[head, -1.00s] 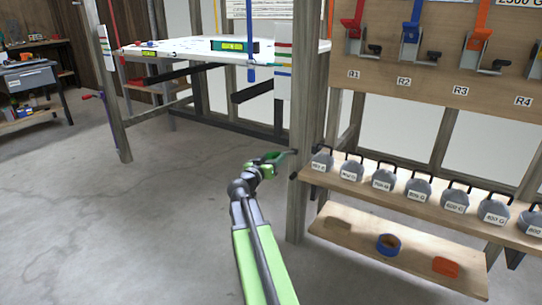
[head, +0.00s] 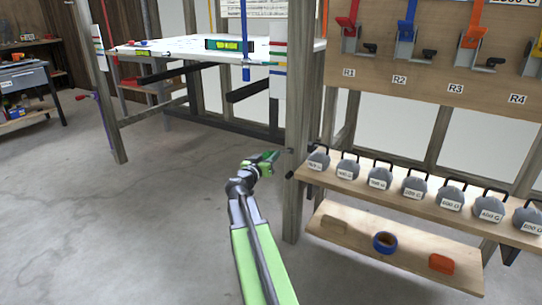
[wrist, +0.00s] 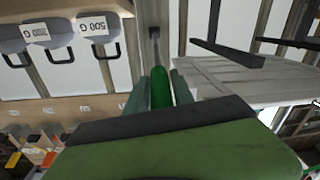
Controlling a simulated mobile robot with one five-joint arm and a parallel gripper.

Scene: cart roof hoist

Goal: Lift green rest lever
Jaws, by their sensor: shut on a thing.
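The green rest lever shows its green grip (wrist: 160,88) between my gripper's two fingers in the wrist view. Its thin grey rod runs on to a dark pivot (wrist: 154,32) on the wooden post. My gripper (head: 269,157) is shut on the lever grip, just left of the post (head: 297,190) in the head view. The gripper's fingers (wrist: 161,90) lie on both sides of the grip in the wrist view. In the head view the grip is mostly hidden by the fingers.
A shelf (head: 420,205) of grey labelled weights stands right of the post, with a lower shelf holding a blue tape roll (head: 385,242) and an orange block (head: 441,264). A white roof panel (head: 180,50) with a green level (head: 229,45) is behind. Floor to the left is clear.

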